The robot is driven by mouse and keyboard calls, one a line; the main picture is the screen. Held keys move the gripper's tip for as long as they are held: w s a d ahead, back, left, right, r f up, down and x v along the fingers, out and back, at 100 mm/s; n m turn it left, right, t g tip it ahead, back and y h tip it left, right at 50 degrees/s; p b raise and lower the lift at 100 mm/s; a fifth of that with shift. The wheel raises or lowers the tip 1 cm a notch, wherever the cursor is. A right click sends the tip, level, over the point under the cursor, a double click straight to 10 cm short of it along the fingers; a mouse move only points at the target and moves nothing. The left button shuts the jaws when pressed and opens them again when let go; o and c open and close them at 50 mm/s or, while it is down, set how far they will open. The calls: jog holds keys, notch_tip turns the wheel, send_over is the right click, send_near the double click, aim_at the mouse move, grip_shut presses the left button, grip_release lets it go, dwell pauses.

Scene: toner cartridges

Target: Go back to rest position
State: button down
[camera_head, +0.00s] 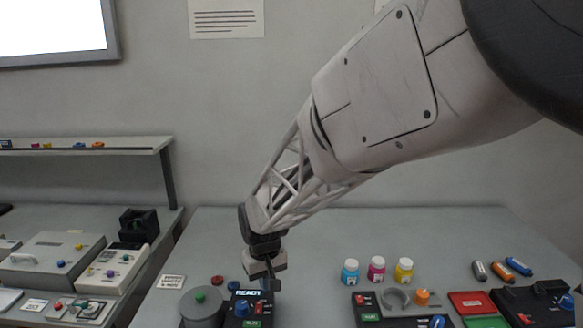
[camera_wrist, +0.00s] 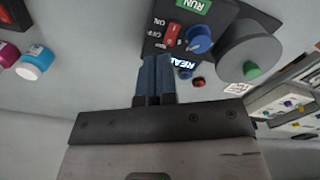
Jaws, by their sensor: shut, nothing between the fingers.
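My gripper (camera_head: 272,281) is at the lower middle of the head view, at the end of my arm reaching down from the upper right. Its fingers are shut with nothing between them. In the wrist view the shut fingertips (camera_wrist: 155,62) point at this box (camera_wrist: 158,28), which has a blue knob (camera_wrist: 198,38), a red switch (camera_wrist: 170,37) and a green RUN label (camera_wrist: 193,5).
A grey cylinder with a green knob (camera_head: 202,307) stands left of the box. Cyan, magenta and yellow bottles (camera_head: 377,269) stand to the right. Farther right are another device (camera_head: 540,304), a red tray (camera_head: 470,302) and several small cartridges (camera_head: 498,272). The rear of the table (camera_head: 400,230) is clear.

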jog(key=s+d+r+m, duration=0.2)
jog(key=s+d+r, duration=0.2)
jog(key=s+d, duration=0.4)
jog(key=s+d+r+m+t, duration=0.1)
jog(key=s+d+r, duration=0.3)
jog(key=s+d, duration=0.5)
jog(key=s+d+r+m+t, duration=0.1)
jog(key=s+d+r+m, duration=0.1)
jog(key=s+d+r, duration=0.3)
jog(key=s+d, duration=0.3)
jog(key=shift+s+d+m, duration=0.15)
jog(key=shift+d+m, duration=0.05)
jog(key=shift+m, duration=0.2)
